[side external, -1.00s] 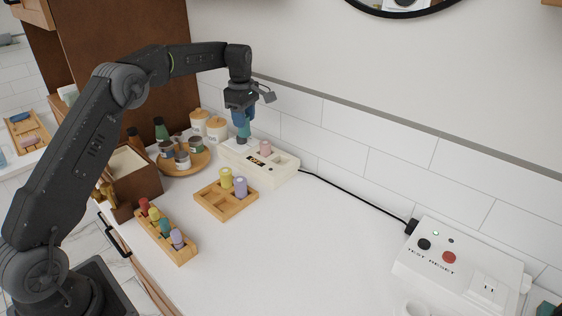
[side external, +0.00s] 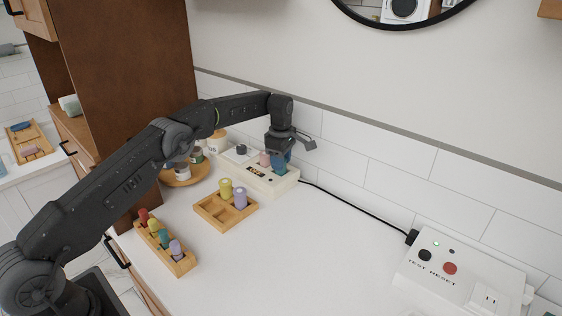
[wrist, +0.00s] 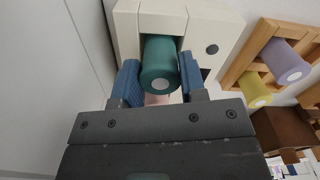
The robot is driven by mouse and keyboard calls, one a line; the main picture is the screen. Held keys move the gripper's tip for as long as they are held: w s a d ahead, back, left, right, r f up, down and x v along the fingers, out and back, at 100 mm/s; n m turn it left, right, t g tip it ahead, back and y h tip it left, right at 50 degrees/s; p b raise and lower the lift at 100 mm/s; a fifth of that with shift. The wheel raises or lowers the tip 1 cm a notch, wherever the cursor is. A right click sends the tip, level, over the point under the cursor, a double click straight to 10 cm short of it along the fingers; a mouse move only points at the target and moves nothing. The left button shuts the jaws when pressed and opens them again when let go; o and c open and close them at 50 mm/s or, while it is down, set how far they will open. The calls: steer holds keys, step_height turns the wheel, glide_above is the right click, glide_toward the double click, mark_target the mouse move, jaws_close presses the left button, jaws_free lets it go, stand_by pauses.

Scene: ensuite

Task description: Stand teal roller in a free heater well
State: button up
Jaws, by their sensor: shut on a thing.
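The teal roller (wrist: 159,62) is upright between the two blue fingers of my gripper (wrist: 160,84), which is shut on it. In the wrist view its far end reaches the square well opening at one end of the cream heater (wrist: 125,32); how deep it sits I cannot tell. In the side view my gripper (side external: 281,160) is over the right end of the heater (side external: 289,184), and the fingers hide most of the roller. A pink roller (side external: 264,158) stands in the well just left of it, partly hidden behind the teal roller in the wrist view (wrist: 155,99).
A wooden tray (side external: 213,211) with a yellow roller (side external: 225,188) and a lavender roller (side external: 240,198) stands in front of the heater. A wooden rack (side external: 182,262) holds several rollers. A white test box (side external: 455,275) is at right, its black cable along the wall. The counter between is clear.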

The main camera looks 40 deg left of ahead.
steer(key=shift+f, duration=0.2)
steer(key=shift+f, duration=0.15)
steer(key=o, duration=0.9)
steer(key=shift+r, duration=3.9)
